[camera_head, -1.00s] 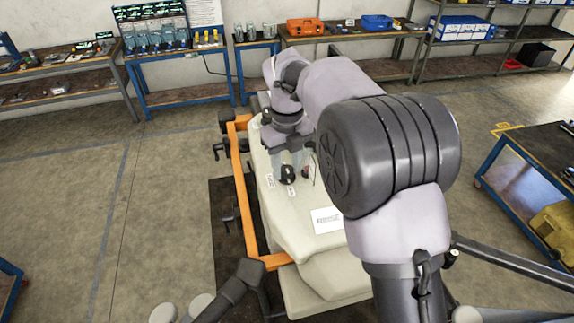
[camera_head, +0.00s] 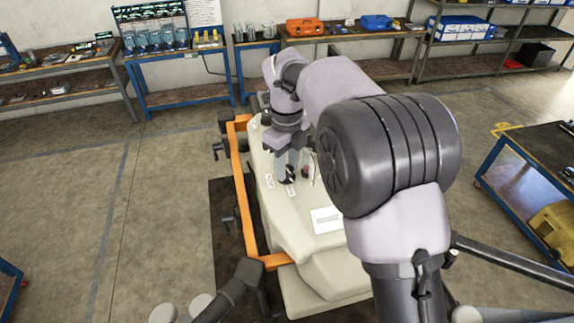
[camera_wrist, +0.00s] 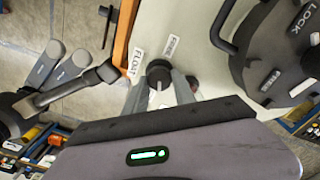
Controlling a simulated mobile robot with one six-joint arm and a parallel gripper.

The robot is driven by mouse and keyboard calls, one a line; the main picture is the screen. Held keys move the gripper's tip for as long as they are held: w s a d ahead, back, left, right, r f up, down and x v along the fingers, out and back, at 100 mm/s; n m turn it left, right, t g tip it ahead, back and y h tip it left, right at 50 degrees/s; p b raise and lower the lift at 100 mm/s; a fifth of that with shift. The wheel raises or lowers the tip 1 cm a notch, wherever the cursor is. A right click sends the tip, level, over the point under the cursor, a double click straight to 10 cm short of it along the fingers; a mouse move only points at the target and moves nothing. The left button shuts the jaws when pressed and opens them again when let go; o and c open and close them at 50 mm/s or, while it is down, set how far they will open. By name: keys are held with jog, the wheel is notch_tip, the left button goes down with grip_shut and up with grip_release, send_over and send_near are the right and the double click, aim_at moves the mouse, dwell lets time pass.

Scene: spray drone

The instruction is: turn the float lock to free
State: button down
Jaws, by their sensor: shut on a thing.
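The float lock is a small dark round knob (camera_wrist: 158,73) on the pale cover (camera_wrist: 205,75). In the wrist view it sits between the two grey fingers of my gripper (camera_wrist: 160,88), which is shut on it. A FLOAT label (camera_wrist: 134,62) lies to its left and a FREE label (camera_wrist: 171,46) just above it. A light line shows on the knob's near side; its exact setting is hard to tell. In the head view my gripper (camera_head: 287,164) points down onto the knob (camera_head: 287,180), whose upper part is hidden by the fingers.
A large dark round part (camera_wrist: 265,55) marked LOCK and FREE stands close at the right of the wrist view. An orange frame rail (camera_head: 240,190) runs along the cover's left side. A white card (camera_head: 326,219) lies on the cover. Open floor is at left.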

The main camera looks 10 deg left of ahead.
jog(key=n, duration=0.3)
jog(key=shift+n, duration=0.3)
jog(key=n+p, duration=0.1)
jog(key=n, duration=0.2)
jog(key=shift+n, duration=0.3)
jog(key=n, duration=0.3)
jog(key=shift+w+n+p, duration=0.1)
jog(key=shift+n+p, duration=0.2)
jog(key=shift+n, duration=0.1)
jog(key=n+p, duration=0.1)
jog(key=n, duration=0.3)
jog(key=n+p, duration=0.1)
jog(key=n, duration=0.3)
jog(key=n+p, duration=0.1)
jog(key=n, duration=0.3)
jog(key=shift+a+n, duration=0.1)
jog(key=shift+n, duration=0.2)
jog(key=n+p, duration=0.1)
jog(key=n, duration=0.2)
jog(key=shift+n, duration=0.3)
jog(key=shift+n+p, duration=0.6)
jog(key=shift+n, duration=1)
jog(key=shift+f+n, duration=0.1)
jog(key=shift+n, duration=0.2)
